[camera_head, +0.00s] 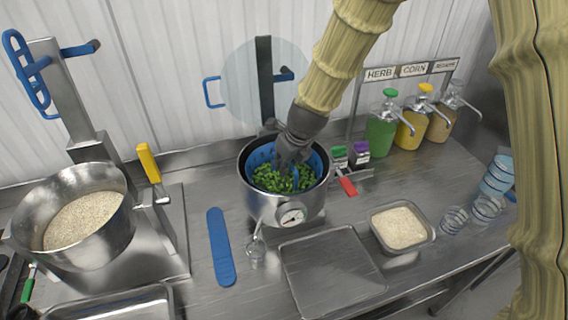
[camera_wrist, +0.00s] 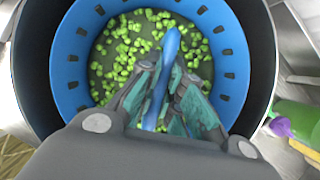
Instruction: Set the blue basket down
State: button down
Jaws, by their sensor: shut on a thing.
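The blue basket (camera_wrist: 66,80) sits down inside a round steel pot (camera_head: 285,206) in the middle of the counter. It holds chopped green pieces (camera_wrist: 118,45). In the head view its blue rim (camera_head: 318,164) shows just inside the pot's wall. My gripper (camera_head: 291,160) reaches down into the pot from above. In the wrist view my gripper (camera_wrist: 163,95) is shut on the basket's blue handle (camera_wrist: 169,45), which stands up between the fingers. I cannot tell whether the basket's bottom touches the pot.
A large steel bowl of grains (camera_head: 75,225) stands at the left. A blue flat tool (camera_head: 221,248), an empty steel tray (camera_head: 330,272) and a grain-filled container (camera_head: 400,228) lie in front. Pump bottles (camera_head: 382,125) stand at the back right. A gauge (camera_head: 291,216) sits on the pot's front.

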jog(key=shift+f, duration=0.35)
jog(key=shift+f, duration=0.1)
jog(key=c, duration=1.6)
grip_release()
jog(key=shift+o, duration=0.2)
jog(key=shift+r, duration=0.2)
jog(key=shift+b+v, duration=1.35)
jog(key=shift+v, duration=4.55)
jog(key=shift+s, duration=0.15)
